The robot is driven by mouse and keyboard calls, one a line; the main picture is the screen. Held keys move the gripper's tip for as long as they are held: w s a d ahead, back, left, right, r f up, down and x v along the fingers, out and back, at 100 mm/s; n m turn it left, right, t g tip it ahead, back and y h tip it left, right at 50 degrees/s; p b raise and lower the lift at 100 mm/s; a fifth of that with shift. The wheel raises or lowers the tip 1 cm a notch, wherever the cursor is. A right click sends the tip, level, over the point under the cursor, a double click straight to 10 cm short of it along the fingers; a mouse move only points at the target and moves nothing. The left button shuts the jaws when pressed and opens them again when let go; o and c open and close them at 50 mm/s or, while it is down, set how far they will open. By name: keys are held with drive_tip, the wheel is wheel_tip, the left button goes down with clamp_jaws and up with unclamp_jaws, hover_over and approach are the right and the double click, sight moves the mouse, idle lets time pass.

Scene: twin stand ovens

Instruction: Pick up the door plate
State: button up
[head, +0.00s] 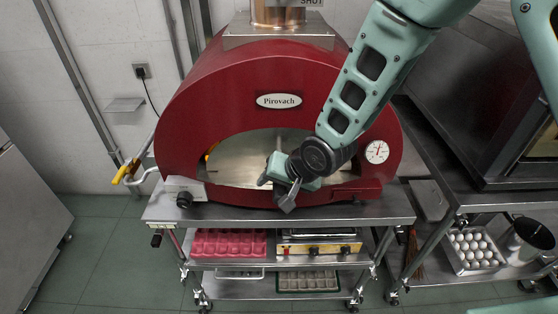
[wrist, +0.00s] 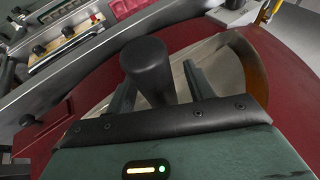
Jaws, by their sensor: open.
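The door plate (head: 240,160) is a pale metal plate in the arched mouth of the red oven (head: 250,80). It also shows in the wrist view (wrist: 222,66), with a thick black handle (wrist: 148,62) standing out from it. My gripper (head: 272,172) is at the oven mouth, in front of the plate, and hides part of it in the head view. In the wrist view my gripper (wrist: 158,78) is open, with one finger on each side of the black handle. I cannot tell whether either finger touches it.
The oven stands on a steel cart (head: 380,208). A pink tray (head: 228,243) and a knobbed box (head: 318,248) sit on its lower shelf. A dark oven on a second stand is at right, above a tray of eggs (head: 474,250). Yellow-handled tools (head: 130,168) hang at left.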

drive_tip(key=shift+w+a+f, duration=0.1)
drive_tip(key=shift+f, duration=0.05)
clamp_jaws()
idle(0.4)
